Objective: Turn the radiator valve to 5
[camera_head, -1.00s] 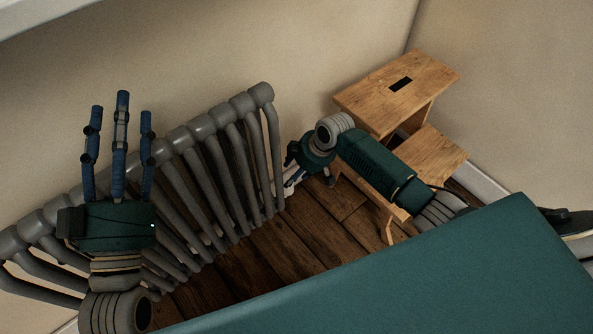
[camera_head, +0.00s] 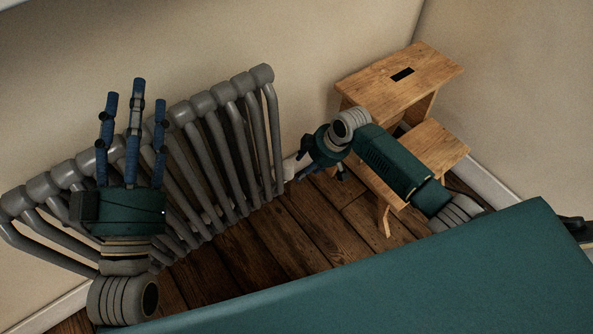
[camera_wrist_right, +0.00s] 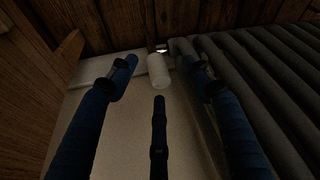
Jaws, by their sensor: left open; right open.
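The radiator valve (camera_wrist_right: 158,72) is a small white cylinder beside the radiator's end in the right wrist view, with a metal fitting behind it. Its number marks cannot be read. My right gripper (camera_wrist_right: 160,80) is open, with its blue fingers spread around the line to the valve; I see no contact. In the head view my right gripper (camera_head: 318,172) is low beside the radiator's right end, and the valve is hard to make out there. The grey ribbed radiator (camera_head: 228,120) stands along the wall. My left gripper (camera_head: 135,108) is open and empty in front of the radiator's left part.
A wooden step stool (camera_head: 437,70) stands by the wall, close behind my right forearm. The wooden floor (camera_head: 275,245) between the radiator and my green body is clear. A white skirting board (camera_head: 492,183) runs along the wall.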

